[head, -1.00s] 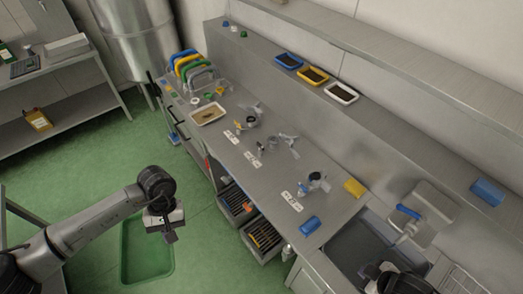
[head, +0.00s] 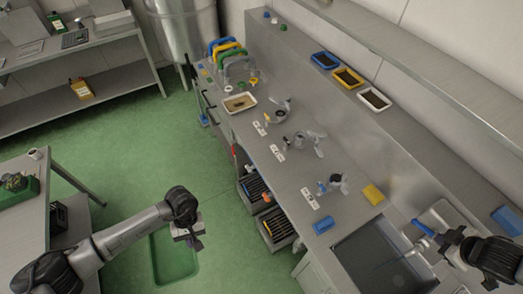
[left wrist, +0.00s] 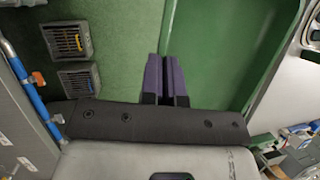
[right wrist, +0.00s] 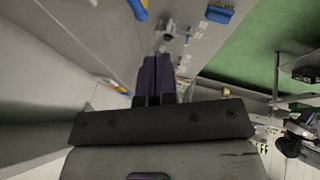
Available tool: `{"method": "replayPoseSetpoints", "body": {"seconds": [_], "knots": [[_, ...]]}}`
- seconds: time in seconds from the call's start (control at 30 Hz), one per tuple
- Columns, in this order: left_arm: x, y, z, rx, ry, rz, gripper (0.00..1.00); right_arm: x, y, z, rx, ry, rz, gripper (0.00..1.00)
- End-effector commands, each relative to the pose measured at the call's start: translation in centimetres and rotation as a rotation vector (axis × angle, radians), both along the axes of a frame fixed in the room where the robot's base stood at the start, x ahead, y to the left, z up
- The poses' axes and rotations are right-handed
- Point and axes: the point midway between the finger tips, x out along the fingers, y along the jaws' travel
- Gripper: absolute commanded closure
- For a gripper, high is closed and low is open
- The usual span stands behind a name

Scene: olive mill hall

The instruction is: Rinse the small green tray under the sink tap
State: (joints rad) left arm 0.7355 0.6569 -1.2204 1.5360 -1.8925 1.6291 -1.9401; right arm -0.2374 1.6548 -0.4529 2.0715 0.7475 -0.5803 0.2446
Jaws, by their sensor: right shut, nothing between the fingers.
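The sink (head: 375,262) is a dark basin at the lower right of the head view, and I see no tray in it. The tap with a blue handle (head: 422,228) stands at its back edge. My right gripper (head: 440,248) is shut and empty close beside the tap; its closed fingers (right wrist: 155,78) show in the right wrist view. My left gripper (head: 196,244) looks shut and empty above the floor; its fingers (left wrist: 166,78) lie together in the left wrist view. A green tray (head: 32,190) with something leafy in it sits on the left table. I cannot tell whether it is the task's tray.
A big green tray (head: 174,256) lies on the floor below my left gripper. Blue, yellow and white trays (head: 375,98) with dark contents stand on the back ledge. Taps and labels line the counter.

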Motion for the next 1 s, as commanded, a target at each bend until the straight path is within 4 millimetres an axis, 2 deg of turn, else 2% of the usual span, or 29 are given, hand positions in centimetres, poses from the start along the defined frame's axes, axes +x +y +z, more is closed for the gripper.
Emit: {"method": "replayPoseSetpoints", "body": {"seconds": [0.3, 0.67, 1.0], "knots": [[0.0, 0.0, -0.5, 0.0, 0.0, -0.001, 1.0, 1.9, 0.1, -3.5, 0.008, -0.003, -0.003, 1.0], [0.0, 0.0, 0.0, 0.0, 0.0, -0.001, 1.0, 4.4, 0.1, -7.9, 0.006, -0.001, -0.001, 1.0], [0.0, 0.0, 0.8, 0.0, 0.0, -0.001, 1.0, 6.3, -2.0, -9.4, 0.002, 0.001, 0.0, 1.0]]}}
